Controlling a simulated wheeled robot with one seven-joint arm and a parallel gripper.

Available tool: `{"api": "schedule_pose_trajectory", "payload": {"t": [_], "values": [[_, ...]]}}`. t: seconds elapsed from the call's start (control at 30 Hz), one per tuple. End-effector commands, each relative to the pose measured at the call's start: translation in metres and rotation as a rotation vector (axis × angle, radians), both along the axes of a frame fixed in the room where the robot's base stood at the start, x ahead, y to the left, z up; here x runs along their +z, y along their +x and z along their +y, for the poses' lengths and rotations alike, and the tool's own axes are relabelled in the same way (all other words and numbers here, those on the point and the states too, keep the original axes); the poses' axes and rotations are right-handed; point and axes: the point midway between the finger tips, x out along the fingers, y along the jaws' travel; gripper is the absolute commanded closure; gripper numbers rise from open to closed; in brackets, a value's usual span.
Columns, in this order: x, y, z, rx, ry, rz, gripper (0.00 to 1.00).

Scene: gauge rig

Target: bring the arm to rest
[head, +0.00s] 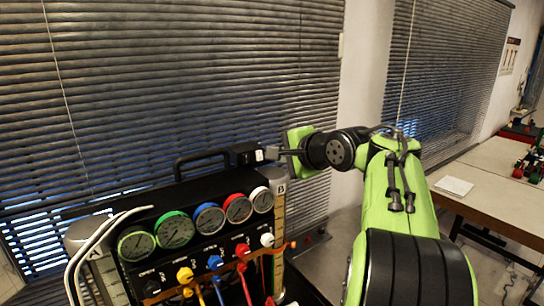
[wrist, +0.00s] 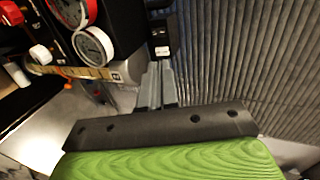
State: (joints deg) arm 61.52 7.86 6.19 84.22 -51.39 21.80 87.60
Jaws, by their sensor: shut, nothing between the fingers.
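My arm, in green and black, comes in from the right in the head view. Its gripper (head: 272,152) points left, with the fingertips just right of a small black block (head: 246,153) at the top right of the gauge rig (head: 165,205). In the wrist view, my gripper (wrist: 159,68) has its two grey fingers side by side and shut, with nothing seen between them. The black block (wrist: 160,40) lies just beyond the fingertips there. I cannot tell whether the fingers touch it.
The rig carries a row of coloured-rim gauges (head: 209,218) and coloured knobs and hoses below, and a black carry handle (head: 205,157). Slatted blinds (head: 180,80) hang close behind. A table (head: 490,190) stands at the right with a paper (head: 454,185) on it.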

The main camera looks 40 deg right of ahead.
Motion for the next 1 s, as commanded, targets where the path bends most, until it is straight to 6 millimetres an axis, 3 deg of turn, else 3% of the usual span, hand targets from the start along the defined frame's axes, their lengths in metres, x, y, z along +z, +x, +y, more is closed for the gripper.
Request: {"api": "schedule_pose_trajectory", "payload": {"t": [0.47, 0.57, 0.67, 0.77, 0.8, 0.9, 1.0], "values": [[0.000, 0.000, 0.000, 0.002, 0.001, 0.000, 1.00], [-0.004, 0.001, 0.012, 0.020, -0.025, 0.016, 1.00], [-0.025, -0.001, 0.063, 0.111, -0.169, 0.096, 1.00], [-0.067, -0.029, 0.135, 0.275, -0.408, 0.230, 1.00], [-0.087, -0.047, 0.159, 0.351, -0.506, 0.284, 1.00], [-0.138, -0.103, 0.206, 0.560, -0.737, 0.399, 1.00], [-0.189, -0.164, 0.231, 0.782, -0.937, 0.487, 1.00]]}}
